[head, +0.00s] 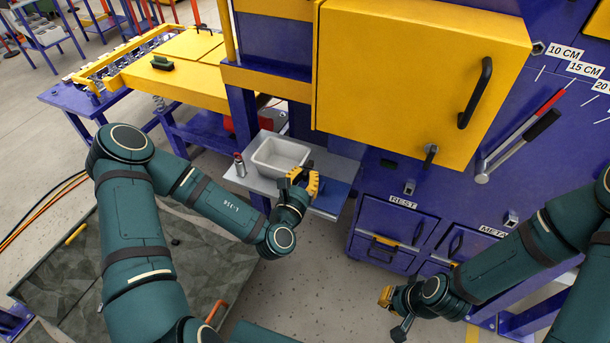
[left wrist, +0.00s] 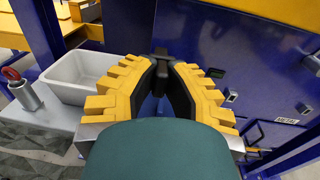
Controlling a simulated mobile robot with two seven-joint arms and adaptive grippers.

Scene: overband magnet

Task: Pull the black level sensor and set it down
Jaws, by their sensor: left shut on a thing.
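My left gripper (head: 303,181) is shut on a small black piece, apparently the black level sensor (left wrist: 160,60), whose top shows between the fingertips in the left wrist view. Its lower part is hidden by the fingers. In the head view the gripper is over the right part of a grey shelf, by a blue mat (head: 335,198). Whether the black piece touches the mat cannot be told. My right gripper (head: 388,298) hangs low in front of the blue cabinet, seen from behind; its fingers are largely hidden.
A white tray (head: 278,158) and a small metal cylinder with a red ring (head: 240,166) stand on the shelf (head: 262,187), left of my left gripper. A yellow door (head: 410,70) overhangs close by. A red-black two-bar tool (head: 525,133) is on the blue panel.

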